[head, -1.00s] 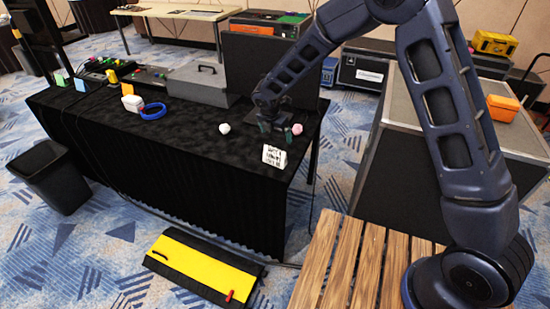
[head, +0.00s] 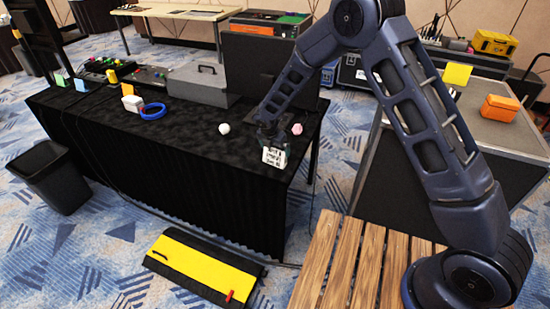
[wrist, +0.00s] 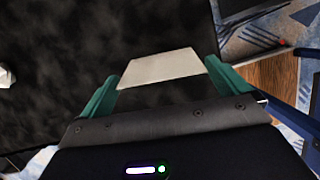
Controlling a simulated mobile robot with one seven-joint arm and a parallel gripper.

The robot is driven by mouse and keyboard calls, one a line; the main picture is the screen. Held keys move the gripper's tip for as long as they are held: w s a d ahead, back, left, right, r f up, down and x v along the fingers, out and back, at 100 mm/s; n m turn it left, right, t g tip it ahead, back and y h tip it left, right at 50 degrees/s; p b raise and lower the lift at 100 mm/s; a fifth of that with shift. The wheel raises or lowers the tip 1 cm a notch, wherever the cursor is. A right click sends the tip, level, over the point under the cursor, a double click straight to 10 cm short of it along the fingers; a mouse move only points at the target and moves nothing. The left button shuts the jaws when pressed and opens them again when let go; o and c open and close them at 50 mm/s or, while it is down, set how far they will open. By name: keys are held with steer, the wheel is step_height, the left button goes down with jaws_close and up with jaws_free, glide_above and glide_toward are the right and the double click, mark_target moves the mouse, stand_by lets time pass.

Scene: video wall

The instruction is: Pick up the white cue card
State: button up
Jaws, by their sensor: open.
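The white cue card (head: 273,157) with dark writing stands near the front right edge of the black-draped table (head: 180,140). In the wrist view the card (wrist: 160,68) shows as a pale blank shape between the green fingertips. My gripper (wrist: 161,84) is open, with one finger on either side of the card. In the head view my gripper (head: 269,140) is right behind the card, which partly hides it. I cannot tell whether the fingers touch the card.
A white lump (head: 224,128) lies left of my gripper and a pink lump (head: 297,129) right of it. A blue ring (head: 153,111) and a white box (head: 132,103) stand further left. An orange box (head: 500,108) sits on the case at right.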

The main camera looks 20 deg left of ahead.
steer(key=x, duration=0.2)
steer(key=shift+w+f, duration=0.1)
steer(key=shift+f, duration=0.2)
steer(key=c, duration=0.6)
